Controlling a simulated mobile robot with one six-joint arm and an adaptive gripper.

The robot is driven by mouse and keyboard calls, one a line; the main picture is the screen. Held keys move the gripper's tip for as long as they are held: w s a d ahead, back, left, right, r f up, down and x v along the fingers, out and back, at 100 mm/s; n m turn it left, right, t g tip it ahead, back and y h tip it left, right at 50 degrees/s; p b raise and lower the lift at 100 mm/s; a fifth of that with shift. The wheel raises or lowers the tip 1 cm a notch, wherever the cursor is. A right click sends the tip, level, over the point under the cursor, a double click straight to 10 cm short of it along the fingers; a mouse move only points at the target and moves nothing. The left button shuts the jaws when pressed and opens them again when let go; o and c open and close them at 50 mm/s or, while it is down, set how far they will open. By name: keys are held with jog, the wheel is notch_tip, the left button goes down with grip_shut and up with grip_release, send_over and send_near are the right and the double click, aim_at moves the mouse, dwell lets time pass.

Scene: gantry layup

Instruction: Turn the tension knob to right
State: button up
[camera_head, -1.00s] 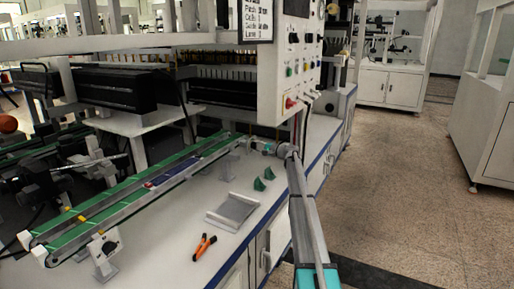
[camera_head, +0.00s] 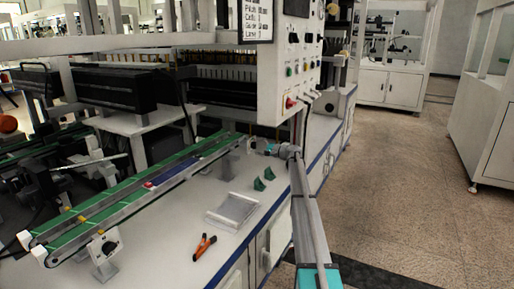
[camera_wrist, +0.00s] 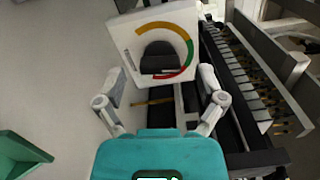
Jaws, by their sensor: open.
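In the wrist view, the tension knob (camera_wrist: 160,58) is a dark grip in front of a white dial plate (camera_wrist: 122,38) with a yellow, red and green arc. My gripper (camera_wrist: 161,82) is open, one finger on each side of the knob. The fingers appear apart from it, though depth is hard to judge. In the head view, my gripper (camera_head: 268,149) is small at the end of my arm, near the far end of the conveyor. The knob and its dial cannot be made out clearly there.
A green-belted conveyor (camera_head: 130,193) runs along the white bench. A control panel (camera_head: 290,75) overhangs the bench. In the wrist view, a dark slotted rack (camera_wrist: 235,85) is at right.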

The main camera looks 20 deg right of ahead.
jog(key=v, duration=1)
jog(key=shift+s+d, duration=0.25)
